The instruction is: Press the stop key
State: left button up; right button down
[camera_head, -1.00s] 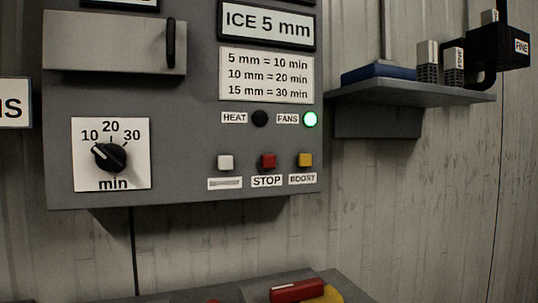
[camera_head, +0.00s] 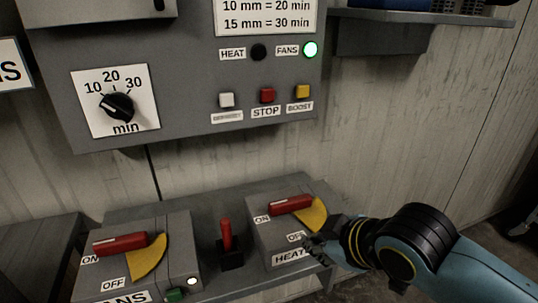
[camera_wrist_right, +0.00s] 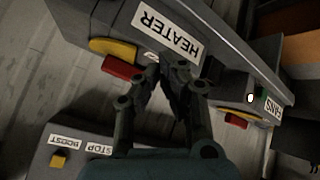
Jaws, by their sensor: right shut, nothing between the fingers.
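The stop key (camera_head: 267,95) is a small red square button above the STOP label on the grey control panel (camera_head: 190,125). It stands between a white key (camera_head: 227,100) and the yellow boost key (camera_head: 303,91). My right gripper (camera_head: 312,246) is shut and empty, low at the right in front of the heater switch box (camera_head: 265,240), well below and apart from the stop key. In the right wrist view the shut fingers (camera_wrist_right: 165,72) appear over the heater box; the STOP label (camera_wrist_right: 99,149) shows at lower left. My left gripper is not in view.
The heater lever (camera_head: 290,205) and fans lever (camera_head: 118,244) are red and near their ON labels. A small red lever (camera_head: 226,236) stands between the boxes. Space before the keys is clear.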

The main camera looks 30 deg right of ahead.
aim_at(267, 95)
jog(key=w+r+n+t, duration=0.1)
jog(key=w, duration=0.1)
jog(key=w+r+n+t, duration=0.2)
jog(key=w, duration=0.1)
jog(key=w+r+n+t+y, duration=0.1)
jog(key=w+r+t, duration=0.1)
jog(key=shift+w+d+r, duration=0.1)
jog(key=shift+w+d, duration=0.15)
jog(key=shift+d, duration=0.05)
notch_tip(267, 95, up, 14)
jog(key=w+n+t+y+p, duration=0.1)
jog(key=n+t+y, duration=0.7)
jog(key=n, duration=0.6)
jog(key=shift+a+r+n+t+y, duration=0.15)
jog(key=shift+a+n+t+y, duration=0.2)
jog(key=shift+t, duration=0.25)
jog(key=shift+w, duration=0.1)
jog(key=shift+w+d+b, duration=0.3)
jog(key=shift+w+b, duration=0.4)
jog(key=shift+w, duration=0.75)
jog(key=shift+w+d+b, duration=0.35)
jog(key=shift+w+b, duration=0.4)
jog(key=shift+w, duration=0.65)
jog(key=shift+w+d+b, duration=0.3)
jog(key=shift+w+b, duration=0.4)
jog(key=shift+w, duration=0.75)
